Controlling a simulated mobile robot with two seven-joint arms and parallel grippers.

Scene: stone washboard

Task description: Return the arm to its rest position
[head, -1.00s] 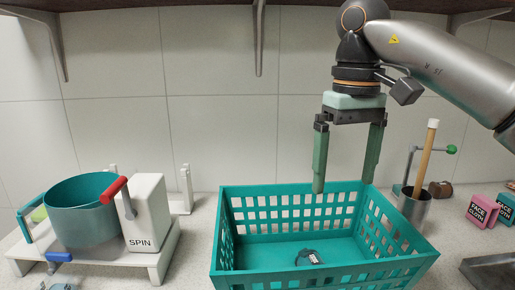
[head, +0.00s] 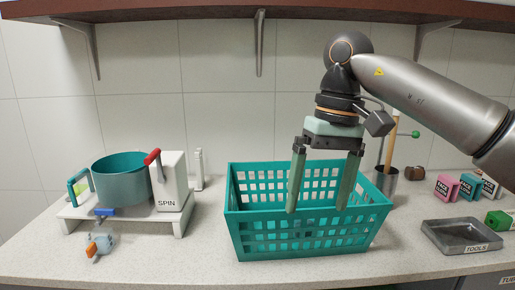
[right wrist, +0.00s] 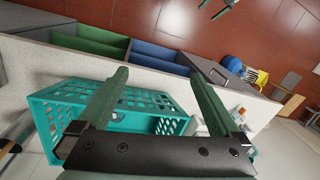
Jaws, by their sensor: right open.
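My right gripper (head: 318,205) hangs pointing down in the head view, in front of or over the teal basket (head: 305,245). Its two green fingers are apart with nothing between them. In the right wrist view the fingers (right wrist: 160,95) are also spread and empty, with the basket (right wrist: 60,95) beneath and beyond them. The silver arm comes in from the right. My left gripper is not in the head view. The basket's floor is mostly hidden by its front wall in the head view.
A teal tub (head: 122,180) and a SPIN box (head: 168,182) stand on a white stand at left. A small blue-orange item (head: 100,245) lies before it. A TOOLS tray (head: 462,235), pink box (head: 446,187) and metal cup (head: 385,182) are at right. A shelf (head: 180,12) runs above.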

